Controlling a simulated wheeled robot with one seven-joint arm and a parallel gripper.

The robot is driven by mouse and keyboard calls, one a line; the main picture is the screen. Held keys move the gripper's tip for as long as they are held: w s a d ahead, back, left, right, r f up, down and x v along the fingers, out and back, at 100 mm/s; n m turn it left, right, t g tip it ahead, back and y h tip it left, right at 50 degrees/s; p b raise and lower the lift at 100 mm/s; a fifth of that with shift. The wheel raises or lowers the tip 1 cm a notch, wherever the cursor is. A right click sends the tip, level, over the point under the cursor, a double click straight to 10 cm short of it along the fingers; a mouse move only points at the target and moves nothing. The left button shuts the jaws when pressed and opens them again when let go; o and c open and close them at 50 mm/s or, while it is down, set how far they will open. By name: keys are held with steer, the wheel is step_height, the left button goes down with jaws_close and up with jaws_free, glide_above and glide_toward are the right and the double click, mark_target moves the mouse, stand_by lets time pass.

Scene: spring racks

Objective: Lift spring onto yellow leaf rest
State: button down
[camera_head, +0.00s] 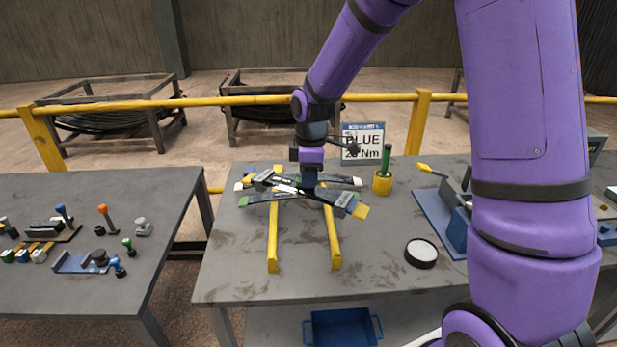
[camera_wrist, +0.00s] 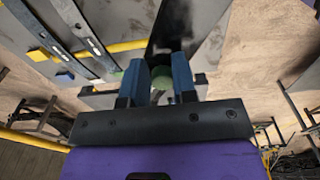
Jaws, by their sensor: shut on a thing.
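Several dark leaf springs (camera_head: 262,199) lie crossed near the back of the middle table, with white, green and yellow ends showing. One slants down to the right to a yellow end (camera_head: 362,212). The yellow leaf rest (camera_head: 273,245) is two parallel yellow bars beneath and in front of the springs. My gripper (camera_head: 309,186) points down into the crossing and is shut on a spring; which one I cannot tell. In the wrist view, my gripper's blue fingers (camera_wrist: 160,78) stand close together, with something pale green between them.
A round black-rimmed dish (camera_head: 421,253) and a blue fixture (camera_head: 440,222) lie to the right. The left table (camera_head: 70,290) holds small tools. The table front is clear.

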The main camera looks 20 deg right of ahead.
step_height(320, 180, down, 9)
stand_by(2.1)
steer(key=shift+f, duration=0.25)
steer(key=shift+w, duration=0.1)
stand_by(0.8)
steer(key=n, duration=0.6)
steer(key=shift+w+d+r, duration=0.1)
steer(key=shift+w+r, duration=0.1)
steer(key=shift+w, duration=0.2)
steer(key=shift+f, duration=2.75)
